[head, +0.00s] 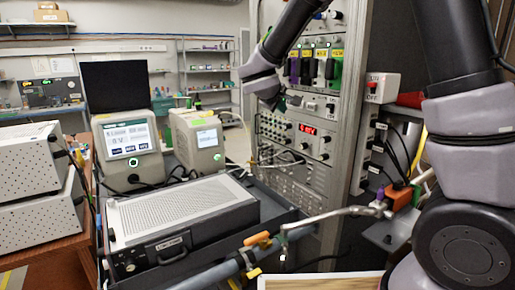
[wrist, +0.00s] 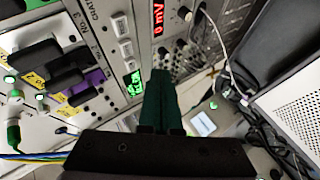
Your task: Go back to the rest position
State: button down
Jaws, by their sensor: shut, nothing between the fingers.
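My gripper (wrist: 160,78) shows in the wrist view as two dark green fingers pressed together with nothing between them. In the head view its end (head: 291,100) is small and dark, in front of the instrument rack (head: 345,150). It looks close to the rack's face, but I cannot tell the exact gap. The wrist view shows the rack's panel (wrist: 95,25) beyond and to the left of the fingers. A red "mV" display (wrist: 158,18) is above them.
Black, purple and green plugs (head: 315,68) stick out of the rack. A switch box (head: 378,87) juts from its right side. A bench device (head: 180,215) and a valve pipe (head: 290,232) stand in front. Two display units (head: 128,145) (head: 200,140) are at the left.

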jog(key=s+d+r+m+g, duration=0.25)
jog(key=s+d, duration=0.25)
jog(key=d, duration=0.3)
jog(key=s+d+r+m+g, duration=0.1)
jog(key=s+d+m+g, duration=0.25)
jog(key=s+d, duration=0.35)
jog(key=s+d+r+m+t+y, duration=0.1)
jog(key=s+r+m+y, duration=0.1)
jog(key=s, duration=0.6)
jog(key=s+d+r+m+t+y, duration=0.1)
jog(key=s+m+y, duration=0.3)
jog(key=s, duration=0.4)
jog(key=shift+r+m+y, duration=0.4)
jog(key=shift+r+m, duration=0.2)
jog(key=shift+r, duration=0.25)
